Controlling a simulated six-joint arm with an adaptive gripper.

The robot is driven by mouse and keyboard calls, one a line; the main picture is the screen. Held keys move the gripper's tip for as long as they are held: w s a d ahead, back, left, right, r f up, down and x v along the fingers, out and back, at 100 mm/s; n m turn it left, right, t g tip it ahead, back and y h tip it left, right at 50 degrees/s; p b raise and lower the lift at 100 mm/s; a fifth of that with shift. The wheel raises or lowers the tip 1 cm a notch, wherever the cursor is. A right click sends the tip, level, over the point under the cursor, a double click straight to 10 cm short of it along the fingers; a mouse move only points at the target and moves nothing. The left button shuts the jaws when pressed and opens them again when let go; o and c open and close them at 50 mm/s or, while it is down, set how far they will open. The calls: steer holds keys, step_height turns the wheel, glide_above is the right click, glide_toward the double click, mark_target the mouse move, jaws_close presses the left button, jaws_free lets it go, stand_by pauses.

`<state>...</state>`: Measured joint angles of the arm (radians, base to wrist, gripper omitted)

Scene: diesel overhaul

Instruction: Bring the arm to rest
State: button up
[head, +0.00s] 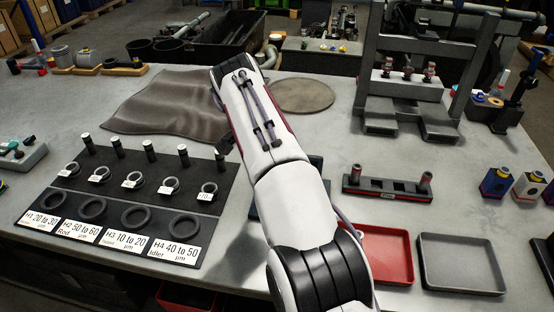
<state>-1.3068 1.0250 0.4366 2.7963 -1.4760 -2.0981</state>
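My white and black arm rises from the bottom centre of the head view and reaches over the workbench (340,140) toward the back. Its far visible end is a dark joint above a brown cloth (160,105). My gripper does not show; the arm links hide whatever lies behind and below them. I cannot see whether it holds anything.
A black board (150,160) with rings, pegs and labels lies left. A round mat (303,96) lies behind the arm. Right are a grey press frame (369,75), a dark rack (388,187), a red tray (408,264) and a grey tray (500,276).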

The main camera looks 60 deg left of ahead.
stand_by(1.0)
